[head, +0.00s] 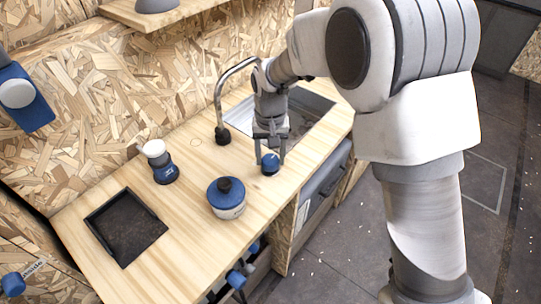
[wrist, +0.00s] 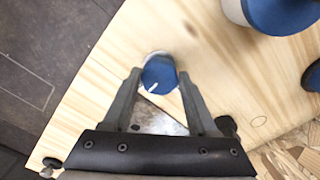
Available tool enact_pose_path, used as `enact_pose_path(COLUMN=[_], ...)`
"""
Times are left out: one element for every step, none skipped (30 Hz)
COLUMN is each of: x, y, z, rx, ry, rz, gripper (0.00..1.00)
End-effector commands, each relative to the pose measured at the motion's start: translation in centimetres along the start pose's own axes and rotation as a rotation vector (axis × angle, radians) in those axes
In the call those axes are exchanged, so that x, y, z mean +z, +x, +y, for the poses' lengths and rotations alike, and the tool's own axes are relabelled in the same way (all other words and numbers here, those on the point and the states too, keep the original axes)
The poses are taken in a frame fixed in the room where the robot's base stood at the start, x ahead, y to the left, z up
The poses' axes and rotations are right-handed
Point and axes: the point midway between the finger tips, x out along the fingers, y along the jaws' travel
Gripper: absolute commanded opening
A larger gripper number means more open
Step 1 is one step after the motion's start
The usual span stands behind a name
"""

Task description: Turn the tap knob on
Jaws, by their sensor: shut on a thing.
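The tap knob is a round blue knob (head: 270,166) on the wooden worktop, in front of the sink. In the wrist view the knob (wrist: 159,77) shows a white pointer line slanting toward the lower left. My gripper (head: 269,160) points down over it, with one finger on each side, shut on the knob. In the wrist view my gripper's fingertips (wrist: 159,74) flank the knob. The curved metal tap (head: 219,98) rises from a black base behind my gripper. Its spout end is hidden behind my arm, and no water can be made out.
A blue-lidded tub (head: 228,203) stands left of the knob, and a white-capped blue jar (head: 161,164) stands further back. A dark square recess (head: 125,228) is at the worktop's left end. The sink (head: 305,110) lies behind my gripper.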

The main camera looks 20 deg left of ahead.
Motion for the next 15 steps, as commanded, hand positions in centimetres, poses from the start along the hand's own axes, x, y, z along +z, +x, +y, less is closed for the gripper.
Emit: enact_pose_path(x=[-0.09,-0.09,-0.09,-0.09,-0.10,-0.10,-0.10,-0.10,-0.10,-0.10,-0.10,-0.10,-0.10,-0.10,-0.10], y=[-0.12,-0.12,-0.12,-0.13,-0.13,-0.13,-0.13,-0.13,-0.13,-0.13,-0.13,-0.13,-0.13,-0.13,-0.13], z=[-0.02,-0.02,-0.02,-0.02,-0.02,-0.02,-0.02,-0.02,-0.02,-0.02,-0.02,-0.02,-0.02,-0.02,-0.02], rx=[-0.001,-0.001,-0.001,-0.001,-0.001,-0.001,-0.001,-0.001,-0.001,-0.001,-0.001,-0.001,-0.001,-0.001,-0.001], ry=[0.006,0.009,0.012,0.013,0.014,0.015,0.015,0.015,0.015,0.015,0.015,0.015,0.015,0.015,0.015], rz=[0.003,0.003,0.003,0.003,0.003,0.003,0.003,0.003,0.003,0.003,0.003,0.003,0.003,0.003,0.003], gripper=[0.03,0.03,0.03,0.03,0.03,0.03,0.03,0.03,0.03,0.03,0.03,0.03,0.03,0.03,0.64])
